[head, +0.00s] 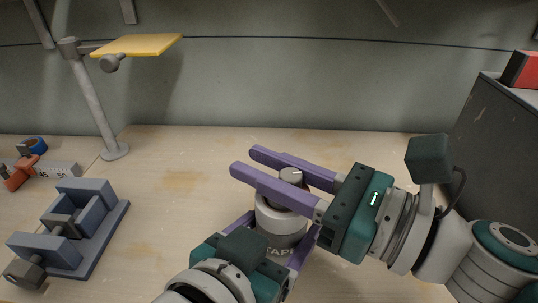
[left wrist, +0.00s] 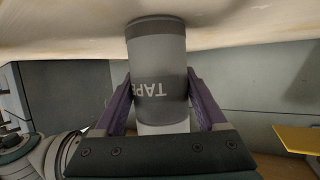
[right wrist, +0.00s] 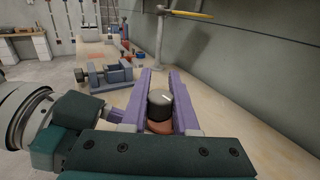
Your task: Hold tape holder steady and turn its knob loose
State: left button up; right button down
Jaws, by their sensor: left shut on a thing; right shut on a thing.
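The tape holder (head: 279,227) is a grey cylinder standing upright on the wooden bench, with a dark band lettered TAPE. It also shows in the left wrist view (left wrist: 157,65), upside down in that picture. My left gripper (left wrist: 165,92) is shut on its body, one purple finger on each side.
A blue-grey vise (head: 92,232) lies on the left of the bench. A lamp-like stand with a yellow plate (head: 140,45) stands behind it. A red-handled tool (head: 20,173) is at the far left. A dark cabinet (head: 490,130) stands on the right. The bench behind the holder is clear.

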jog(key=n+g, duration=0.1)
jog(key=g, duration=0.1)
jog(key=n+g+y, duration=0.1)
jog(key=n+g, duration=0.1)
jog(key=s+n+g+y, duration=0.1)
jog(key=g, duration=0.1)
jog(key=shift+a+f+n+g, duration=0.1)
jog(key=shift+a+n+g, duration=0.05)
jog(key=shift+n+g, duration=0.2)
jog(key=shift+s+g, duration=0.15)
jog(key=shift+g, duration=0.2)
jog(key=c, duration=0.7)
grip_release()
jog(key=shift+o, duration=0.2)
jog(key=d, duration=0.7)
jog(key=shift+s+d, duration=0.25)
jog(key=shift+s, duration=0.05)
